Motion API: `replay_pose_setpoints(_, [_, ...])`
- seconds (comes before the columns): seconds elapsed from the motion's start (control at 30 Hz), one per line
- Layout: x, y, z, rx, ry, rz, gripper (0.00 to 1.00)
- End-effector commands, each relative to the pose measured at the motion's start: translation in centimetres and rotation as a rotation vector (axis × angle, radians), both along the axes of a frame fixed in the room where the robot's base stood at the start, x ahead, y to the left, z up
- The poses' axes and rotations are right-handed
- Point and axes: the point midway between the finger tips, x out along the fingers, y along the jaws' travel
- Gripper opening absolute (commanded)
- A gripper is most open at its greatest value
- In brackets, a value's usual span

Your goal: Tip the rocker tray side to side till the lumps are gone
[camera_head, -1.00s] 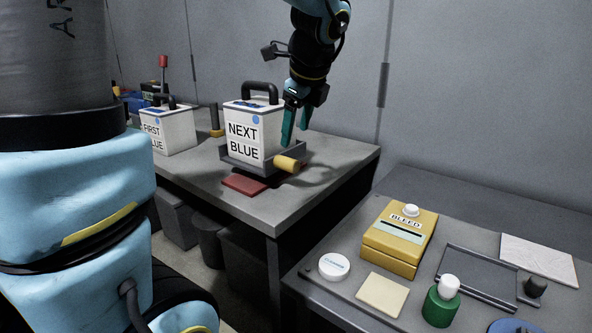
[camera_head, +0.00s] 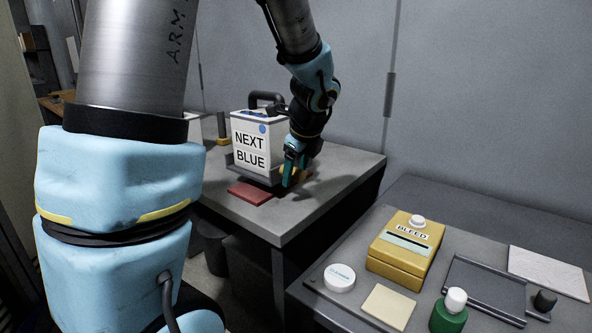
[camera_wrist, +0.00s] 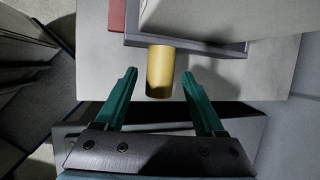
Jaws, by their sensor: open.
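The grey rocker tray (camera_head: 256,176) sits on the far bench with a white box (camera_head: 250,145) marked NEXT BLUE standing in it. Its yellow handle (camera_wrist: 160,72) sticks out from the tray's edge. My gripper (camera_head: 290,176) is at the handle, partly covering it in the head view. In the wrist view my gripper (camera_wrist: 160,73) is open. Its teal fingers stand on either side of the handle's end, with a gap on each side. The tray (camera_wrist: 226,48) also shows there. I see no lumps; the box covers the tray's inside.
A red pad (camera_head: 251,193) lies on the bench in front of the tray. The near bench at right holds a yellow BLEED box (camera_head: 404,249), a white round tub (camera_head: 340,278), a green bottle (camera_head: 448,318) and a dark flat tray (camera_head: 485,285).

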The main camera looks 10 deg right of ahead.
Motion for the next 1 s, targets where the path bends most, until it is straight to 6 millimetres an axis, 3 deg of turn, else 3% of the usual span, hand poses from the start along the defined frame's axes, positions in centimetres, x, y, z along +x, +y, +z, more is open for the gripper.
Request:
replay_pose_setpoints(0.13, [-0.02, 0.01, 0.02, 0.000, 0.000, 0.000, 0.70])
replay_pose_setpoints(0.77, [-0.03, 0.00, 0.03, 0.000, 0.000, 0.000, 0.00])
replay_pose_setpoints(1.0, [-0.03, 0.00, 0.03, 0.001, 0.001, 0.000, 0.00])
